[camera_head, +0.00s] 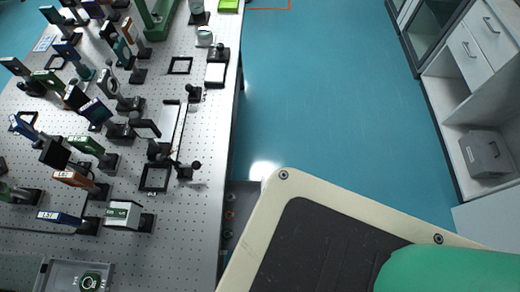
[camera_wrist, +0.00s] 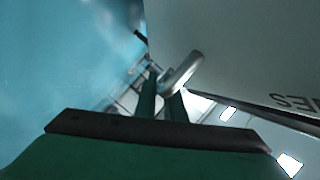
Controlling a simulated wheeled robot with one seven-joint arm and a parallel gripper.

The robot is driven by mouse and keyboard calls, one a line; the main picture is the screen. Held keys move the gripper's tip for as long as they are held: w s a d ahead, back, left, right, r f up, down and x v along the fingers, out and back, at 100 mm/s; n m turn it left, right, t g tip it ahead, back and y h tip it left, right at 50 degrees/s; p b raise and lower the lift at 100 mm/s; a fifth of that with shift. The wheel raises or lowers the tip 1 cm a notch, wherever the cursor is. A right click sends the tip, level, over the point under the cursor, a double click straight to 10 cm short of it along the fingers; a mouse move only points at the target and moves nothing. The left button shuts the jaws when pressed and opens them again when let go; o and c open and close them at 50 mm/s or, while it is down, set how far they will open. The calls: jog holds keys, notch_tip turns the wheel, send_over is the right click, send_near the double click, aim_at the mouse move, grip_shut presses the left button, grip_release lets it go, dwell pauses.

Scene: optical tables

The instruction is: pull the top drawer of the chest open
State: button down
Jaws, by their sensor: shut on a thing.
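In the wrist view my gripper (camera_wrist: 163,96) has its two dark green fingers shut on a silver bar handle (camera_wrist: 186,70). The handle is on a pale grey panel (camera_wrist: 235,45), which fills the right of the view and looks like a drawer front. Part of some dark lettering shows at the panel's right edge. A dark line runs along the panel's lower edge; I cannot tell how far the drawer stands open. In the head view the gripper and this handle are out of sight; only my green arm shows at the lower right.
In the head view a perforated optical table (camera_head: 205,235) with many mounted optics stands at the left. White cabinets with drawers (camera_head: 470,50) and a grey box (camera_head: 485,153) on a shelf stand at the right. Clear blue floor (camera_head: 335,100) lies between them.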

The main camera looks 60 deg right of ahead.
jog(key=shift+s+d, duration=0.3)
jog(key=shift+s, duration=0.5)
jog(key=shift+s+d, duration=0.25)
jog(key=shift+s, duration=0.55)
jog(key=c, duration=1.8)
grip_release()
jog(key=shift+c, duration=0.2)
jog(key=v, duration=1)
jog(key=shift+s+a, duration=0.25)
jog(key=shift+r, duration=0.1)
